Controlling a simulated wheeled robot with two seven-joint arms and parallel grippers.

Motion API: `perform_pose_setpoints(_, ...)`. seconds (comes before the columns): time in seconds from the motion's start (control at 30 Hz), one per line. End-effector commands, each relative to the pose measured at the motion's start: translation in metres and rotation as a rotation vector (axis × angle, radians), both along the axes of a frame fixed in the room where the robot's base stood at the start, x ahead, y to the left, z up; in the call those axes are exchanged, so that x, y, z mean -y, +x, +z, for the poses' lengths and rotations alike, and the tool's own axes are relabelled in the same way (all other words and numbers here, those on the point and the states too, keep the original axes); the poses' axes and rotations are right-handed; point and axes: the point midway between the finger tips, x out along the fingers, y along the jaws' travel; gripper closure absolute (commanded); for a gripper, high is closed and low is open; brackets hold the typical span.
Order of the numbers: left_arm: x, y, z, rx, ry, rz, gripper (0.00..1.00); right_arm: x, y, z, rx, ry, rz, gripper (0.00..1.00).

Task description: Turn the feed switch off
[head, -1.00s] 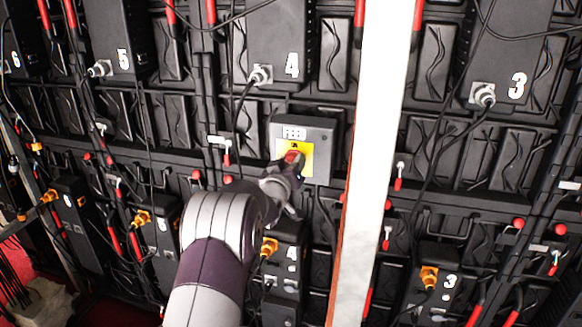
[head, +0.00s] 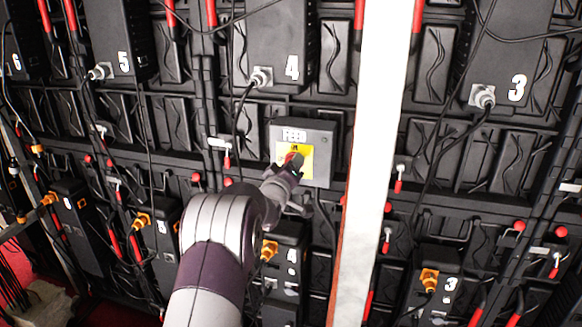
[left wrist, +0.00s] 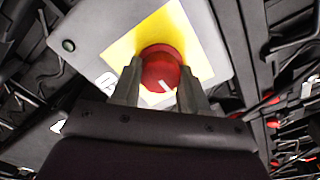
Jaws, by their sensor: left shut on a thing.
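The feed switch is a red round knob (head: 293,159) on a yellow plate (head: 307,164), on a grey box (head: 318,142) labelled FEED. In the left wrist view the red knob (left wrist: 161,70) carries a short white mark on its face. My left gripper (head: 288,165) reaches up to the knob from below. In the left wrist view its two fingers (left wrist: 158,88) stand on either side of the knob and are shut on it. The fingers hide part of the yellow plate's lettering. My right gripper is in neither view.
A white upright post (head: 366,150) stands just right of the feed box. Black numbered units, such as unit 4 (head: 283,40) above and a smaller unit 4 (head: 288,265) below, surround the box with hanging cables. Red-handled levers (head: 227,158) stick out nearby.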

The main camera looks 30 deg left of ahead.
Motion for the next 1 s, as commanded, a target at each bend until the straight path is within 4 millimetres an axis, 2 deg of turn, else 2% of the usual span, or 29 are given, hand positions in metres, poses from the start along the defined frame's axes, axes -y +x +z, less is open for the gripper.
perform_pose_setpoints(0.2,-0.001,0.0,-0.002,-0.003,-0.004,0.002,0.86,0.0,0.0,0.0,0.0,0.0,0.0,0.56)
perform_pose_setpoints(0.23,-0.001,0.0,-0.002,-0.003,-0.004,0.002,0.53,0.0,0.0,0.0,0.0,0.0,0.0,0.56)
perform_pose_setpoints(0.3,-0.001,0.0,-0.002,-0.002,-0.003,0.001,0.3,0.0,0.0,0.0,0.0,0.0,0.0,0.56)
perform_pose_setpoints(0.67,0.001,-0.004,-0.001,-0.001,-0.001,0.001,0.3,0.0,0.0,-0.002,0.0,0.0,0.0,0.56)
perform_pose_setpoints(0.77,0.004,-0.018,-0.001,0.002,-0.001,0.001,0.3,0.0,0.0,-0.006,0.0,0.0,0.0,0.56)
perform_pose_setpoints(1.0,0.018,-0.079,-0.002,0.001,0.0,0.002,0.3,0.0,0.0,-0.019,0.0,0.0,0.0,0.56)
